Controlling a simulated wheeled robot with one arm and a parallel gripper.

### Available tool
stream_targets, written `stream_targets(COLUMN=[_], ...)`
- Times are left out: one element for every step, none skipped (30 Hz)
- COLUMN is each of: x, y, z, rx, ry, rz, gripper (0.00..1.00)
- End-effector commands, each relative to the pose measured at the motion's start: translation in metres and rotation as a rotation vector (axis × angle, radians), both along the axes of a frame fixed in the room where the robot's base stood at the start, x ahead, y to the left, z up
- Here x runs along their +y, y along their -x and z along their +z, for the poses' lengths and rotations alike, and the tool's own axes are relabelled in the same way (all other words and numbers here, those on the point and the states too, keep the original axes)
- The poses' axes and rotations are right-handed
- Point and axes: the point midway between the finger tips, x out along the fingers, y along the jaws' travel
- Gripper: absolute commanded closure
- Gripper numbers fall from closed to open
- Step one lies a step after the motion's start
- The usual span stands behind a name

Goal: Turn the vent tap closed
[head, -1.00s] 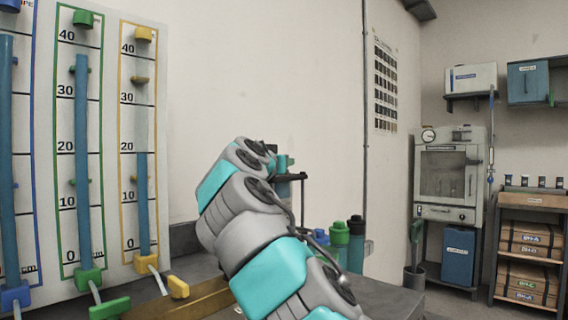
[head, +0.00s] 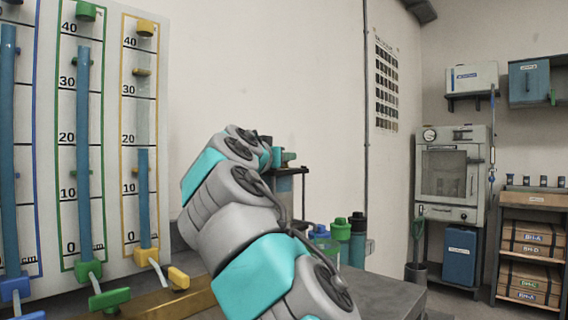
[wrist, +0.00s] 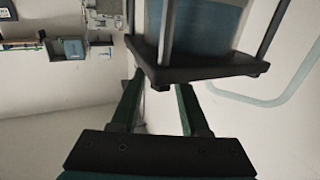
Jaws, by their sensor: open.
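A black plate with metal posts and a blue body (wrist: 205,65) is close by the fingertips, partly overlapping the right one. No tap is clear there.
A board of graduated tubes (head: 112,190) stands at the left, with a yellow tap (head: 178,277) and a green tap (head: 109,299) below it. Green- and blue-capped bottles (head: 348,240) stand right of my arm on the grey bench (head: 385,295). Shelves and an oven (head: 450,172) are farther back.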

Motion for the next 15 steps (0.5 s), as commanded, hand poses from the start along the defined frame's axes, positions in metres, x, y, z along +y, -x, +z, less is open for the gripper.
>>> stream_targets(x=[0.003, 0.004, 0.006, 0.006, 0.007, 0.008, 0.009, 0.010, 0.011, 0.011, 0.012, 0.012, 0.013, 0.013, 0.013], y=[0.009, 0.013, 0.018, 0.021, 0.024, 0.027, 0.030, 0.032, 0.035, 0.037, 0.039, 0.041, 0.042, 0.042, 0.043], z=[-0.001, -0.001, -0.001, -0.001, -0.001, -0.001, -0.001, -0.001, -0.001, -0.001, 0.000, 0.000, 0.000, 0.000, 0.000], rx=[-0.006, -0.006, -0.005, -0.005, -0.004, -0.003, -0.002, -0.002, -0.002, -0.003, -0.003, -0.003, -0.002, -0.002, -0.002], ry=[0.002, 0.002, 0.000, 0.000, 0.000, 0.000, 0.000, 0.001, 0.001, 0.001, 0.001, 0.001, 0.001, 0.001, 0.001], rz=[0.000, 0.000, 0.001, 0.001, 0.000, 0.000, 0.000, 0.000, 0.000, 0.000, 0.000, 0.000, 0.001, 0.001, 0.001], gripper=[0.55, 0.55, 0.55, 0.55, 0.55, 0.55, 0.55, 0.55, 0.55, 0.55, 0.55, 0.55, 0.55, 0.55, 0.55])
